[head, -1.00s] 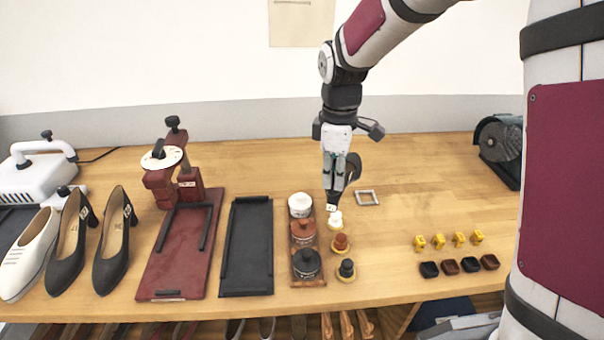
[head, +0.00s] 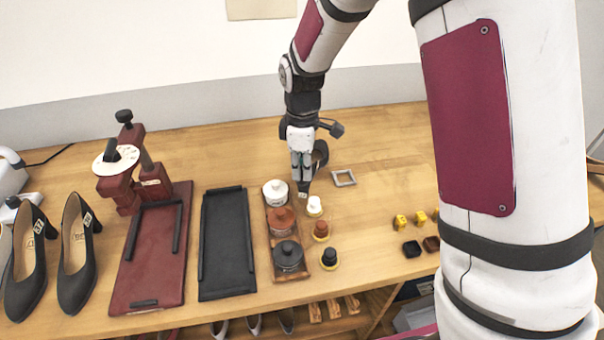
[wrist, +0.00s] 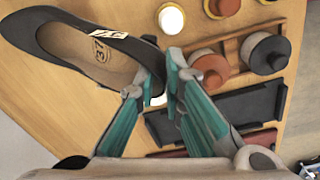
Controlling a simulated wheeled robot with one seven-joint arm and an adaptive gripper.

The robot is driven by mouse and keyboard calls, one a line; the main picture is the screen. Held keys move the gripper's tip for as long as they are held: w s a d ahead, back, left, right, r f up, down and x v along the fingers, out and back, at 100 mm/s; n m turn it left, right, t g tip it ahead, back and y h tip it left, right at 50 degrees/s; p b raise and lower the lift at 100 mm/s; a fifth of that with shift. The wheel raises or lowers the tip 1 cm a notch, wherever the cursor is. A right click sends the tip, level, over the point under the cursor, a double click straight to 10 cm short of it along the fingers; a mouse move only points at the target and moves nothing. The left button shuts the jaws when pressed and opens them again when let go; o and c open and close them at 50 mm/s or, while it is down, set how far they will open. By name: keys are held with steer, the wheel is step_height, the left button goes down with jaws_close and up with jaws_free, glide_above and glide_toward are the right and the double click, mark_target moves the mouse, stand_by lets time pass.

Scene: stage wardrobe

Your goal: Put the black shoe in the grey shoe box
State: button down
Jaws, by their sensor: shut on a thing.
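A black shoe with a tan insole marked 37 and a white tag (wrist: 98,62) is in my gripper (wrist: 163,75), pinched at its edge. In the head view my gripper (head: 302,182) hangs over the table, and the dark held shoe (head: 320,155) shows partly behind it. Two similar black heeled shoes (head: 26,262) (head: 76,255) stand on the table at the far left. A grey box (head: 415,316) sits low below the table's front edge; my own body hides part of it, so I cannot see inside.
The table (head: 385,150) is clear behind that.

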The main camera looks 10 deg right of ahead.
steer(key=shift+f, duration=1.1)
steer(key=c, duration=1.7)
jaws_free()
steer(key=shift+f, duration=0.1)
step_height(320, 180, up, 11)
steer(key=shift+f+b, duration=0.1)
steer(key=shift+b, duration=0.4)
steer(key=shift+s+r, duration=0.2)
steer(key=shift+r, duration=0.65)
